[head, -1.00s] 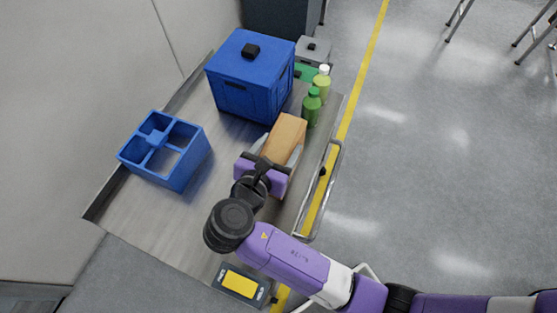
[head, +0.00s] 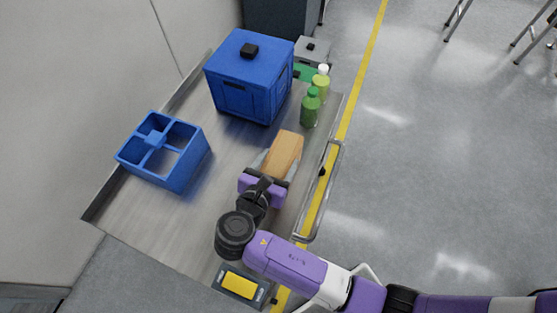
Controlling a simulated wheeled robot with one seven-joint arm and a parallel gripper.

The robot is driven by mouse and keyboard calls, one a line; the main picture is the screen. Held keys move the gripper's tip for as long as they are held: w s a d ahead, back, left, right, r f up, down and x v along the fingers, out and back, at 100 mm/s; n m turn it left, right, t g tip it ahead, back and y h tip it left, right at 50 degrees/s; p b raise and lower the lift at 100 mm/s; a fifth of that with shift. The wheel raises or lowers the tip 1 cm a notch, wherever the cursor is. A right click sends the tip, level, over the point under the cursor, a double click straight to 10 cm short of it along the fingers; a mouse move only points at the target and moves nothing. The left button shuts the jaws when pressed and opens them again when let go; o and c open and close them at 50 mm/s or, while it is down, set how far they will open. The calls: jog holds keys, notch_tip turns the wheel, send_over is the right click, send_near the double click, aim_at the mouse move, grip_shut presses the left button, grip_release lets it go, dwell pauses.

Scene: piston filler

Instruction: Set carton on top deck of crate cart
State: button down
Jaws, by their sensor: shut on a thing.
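The carton is a tan-brown box (head: 285,152) near the right side of the cart's grey top deck (head: 225,170). My gripper (head: 277,160) is shut on the carton, with one grey finger along each side of it. The carton is over the deck, left of the deck's handle rail. I cannot tell whether its underside touches the deck, since that is hidden from this view.
A blue lidded crate (head: 248,80) stands behind the carton. A blue divided carrier (head: 165,152) is at left. A green bottle (head: 310,108) and a pale green bottle (head: 320,82) stand behind right. A metal handle rail (head: 325,195) runs along the right edge.

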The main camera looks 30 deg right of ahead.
jog(key=shift+c, duration=1.4)
grip_release()
jog(key=shift+f, duration=0.15)
jog(key=shift+s+a+r, duration=0.1)
jog(key=shift+a+r, duration=0.05)
jog(key=shift+r, duration=0.05)
jog(key=v, duration=1.1)
jog(key=shift+s+a+b, duration=0.25)
jog(key=shift+b, duration=0.2)
